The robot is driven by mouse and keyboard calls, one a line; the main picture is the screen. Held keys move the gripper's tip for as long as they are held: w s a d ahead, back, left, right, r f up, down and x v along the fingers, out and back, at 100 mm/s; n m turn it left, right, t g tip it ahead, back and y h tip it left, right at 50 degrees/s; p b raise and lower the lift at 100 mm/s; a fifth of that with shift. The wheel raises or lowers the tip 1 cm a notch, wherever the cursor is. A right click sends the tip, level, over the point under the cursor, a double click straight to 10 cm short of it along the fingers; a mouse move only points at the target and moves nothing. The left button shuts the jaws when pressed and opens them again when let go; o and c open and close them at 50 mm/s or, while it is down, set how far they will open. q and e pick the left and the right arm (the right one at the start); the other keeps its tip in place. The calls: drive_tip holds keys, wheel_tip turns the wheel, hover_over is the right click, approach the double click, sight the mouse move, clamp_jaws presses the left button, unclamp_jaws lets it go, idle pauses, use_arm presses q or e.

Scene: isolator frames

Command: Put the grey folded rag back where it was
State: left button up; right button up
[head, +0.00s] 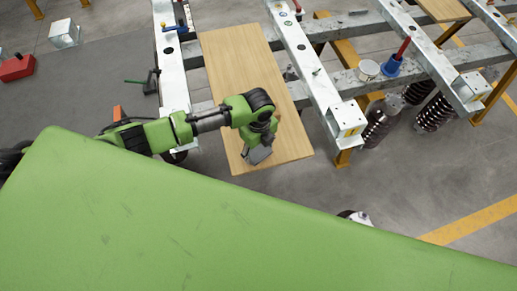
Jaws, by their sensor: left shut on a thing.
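My left gripper (261,146) reaches in from the left over the wooden board (235,65). It is shut on the grey folded rag (258,156), a small flat grey piece at its tip. The rag is over the near part of the board. I cannot tell whether it touches the wood. The gripper and wrist hide part of the rag and the board. My right gripper is not in view.
Grey metal frame beams (305,60) flank the board. A white tub (369,69) and a blue item with a red handle (397,58) stand on a crossbeam at the right. Dark ribbed insulators (437,113) hang beneath. A red box (17,68) lies on the floor at left.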

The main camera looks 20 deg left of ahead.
sight(259, 150)
use_arm(q)
drive_tip(key=shift+f, duration=0.6)
drive_tip(key=o, duration=1)
drive_tip(key=shift+c, duration=0.2)
drive_tip(key=shift+r, duration=0.55)
wheel_tip(259, 150, up, 11)
drive_tip(key=shift+f+b, duration=0.1)
drive_tip(key=shift+b, duration=0.9)
